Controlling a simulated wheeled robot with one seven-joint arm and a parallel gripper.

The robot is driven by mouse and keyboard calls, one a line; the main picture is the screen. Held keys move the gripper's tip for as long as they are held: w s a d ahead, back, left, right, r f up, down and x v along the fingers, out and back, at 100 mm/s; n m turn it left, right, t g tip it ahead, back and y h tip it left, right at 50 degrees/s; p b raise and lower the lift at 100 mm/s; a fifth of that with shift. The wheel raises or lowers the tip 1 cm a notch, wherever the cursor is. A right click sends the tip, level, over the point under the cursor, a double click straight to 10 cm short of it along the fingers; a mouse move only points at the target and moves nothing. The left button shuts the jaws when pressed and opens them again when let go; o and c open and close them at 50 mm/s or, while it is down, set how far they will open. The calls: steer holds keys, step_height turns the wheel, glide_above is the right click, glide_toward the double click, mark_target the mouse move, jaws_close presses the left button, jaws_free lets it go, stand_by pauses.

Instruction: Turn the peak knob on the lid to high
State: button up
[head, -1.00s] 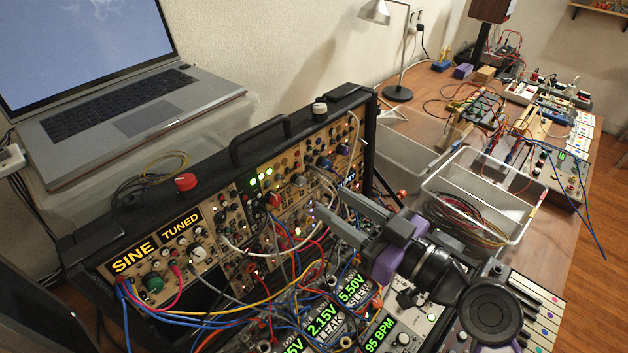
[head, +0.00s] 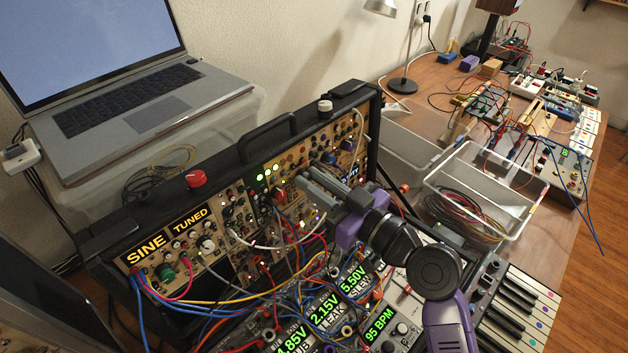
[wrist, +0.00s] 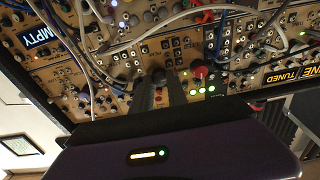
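A red knob (head: 195,179) stands on the black top of the synth case (head: 225,160), left of its handle. A pale knob (head: 324,106) with a dark base stands on the same top, right of the handle. I cannot read a peak label or scale at either. My gripper (head: 302,181) is over the front panel, below and right of the handle, away from both top knobs. In the wrist view its two grey fingers (wrist: 160,86) are apart, with a narrow gap. A dark round knob shows at the fingertips; I cannot tell whether they touch it.
Patch cables (head: 285,285) hang thickly across the panel, some close to the fingers. Another red knob (wrist: 200,72) sits on the panel near green lights. A laptop (head: 130,90) stands behind the case. A clear bin (head: 480,200) and a keyboard (head: 515,310) are at the right.

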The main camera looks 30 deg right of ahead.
jaws_close()
steer(key=shift+m, duration=0.3)
steer(key=m+p, duration=0.2)
steer(key=m, duration=0.1)
steer(key=shift+r+m+h, duration=0.15)
steer(key=shift+m+h, duration=0.15)
steer(key=shift+m, duration=0.1)
steer(key=m+p, duration=0.3)
steer(key=m, duration=0.2)
steer(key=shift+h, duration=0.4)
steer(key=m+p, duration=0.5)
steer(key=shift+r+m+h, duration=0.1)
steer(key=shift+m+h, duration=0.2)
steer(key=shift+m+g+p, duration=0.4)
steer(key=shift+m+p, duration=1.2)
steer(key=shift+m, duration=0.3)
steer(key=shift+f, duration=0.2)
